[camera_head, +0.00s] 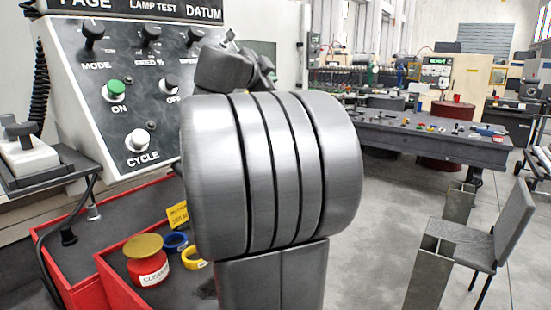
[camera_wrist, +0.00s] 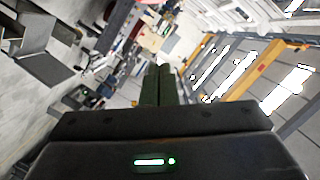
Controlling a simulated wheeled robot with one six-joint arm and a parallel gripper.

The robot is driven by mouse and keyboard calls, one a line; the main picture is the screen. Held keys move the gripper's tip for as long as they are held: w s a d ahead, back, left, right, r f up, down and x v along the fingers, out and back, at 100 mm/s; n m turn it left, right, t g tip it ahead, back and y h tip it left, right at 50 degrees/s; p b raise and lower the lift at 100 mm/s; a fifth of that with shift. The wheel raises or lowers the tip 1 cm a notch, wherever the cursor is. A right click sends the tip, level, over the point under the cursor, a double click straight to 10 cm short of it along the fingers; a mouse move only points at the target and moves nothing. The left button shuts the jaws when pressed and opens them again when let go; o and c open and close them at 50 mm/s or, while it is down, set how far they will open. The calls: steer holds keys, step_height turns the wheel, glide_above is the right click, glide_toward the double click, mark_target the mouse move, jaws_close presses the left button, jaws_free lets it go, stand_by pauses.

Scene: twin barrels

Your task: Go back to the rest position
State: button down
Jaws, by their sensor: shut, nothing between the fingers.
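My gripper (camera_wrist: 157,70) shows in the wrist view with its two dark fingers together, shut and with nothing held. It points out into the open room, away from any nearby surface. In the head view my own large grey arm link fills the middle and hides part of the control panel (camera_head: 65,70). I cannot clearly make out the gripper's fingers in that view.
The panel carries several black knobs, a green ON button (camera_head: 116,88) and a white CYCLE button (camera_head: 137,141). Below it, a red-edged tray (camera_head: 112,285) holds a red can (camera_head: 147,267).

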steer(key=w+d+f, duration=0.1)
steer(key=w+f, duration=0.1)
steer(key=w, duration=0.3)
steer(key=b+v, duration=0.5)
steer(key=v, duration=0.5)
steer(key=r+p+x, duration=0.1)
steer(key=p+x, duration=0.4)
steer(key=x, duration=0.4)
steer(key=shift+d+p, duration=0.2)
steer(key=shift+p, duration=0.2)
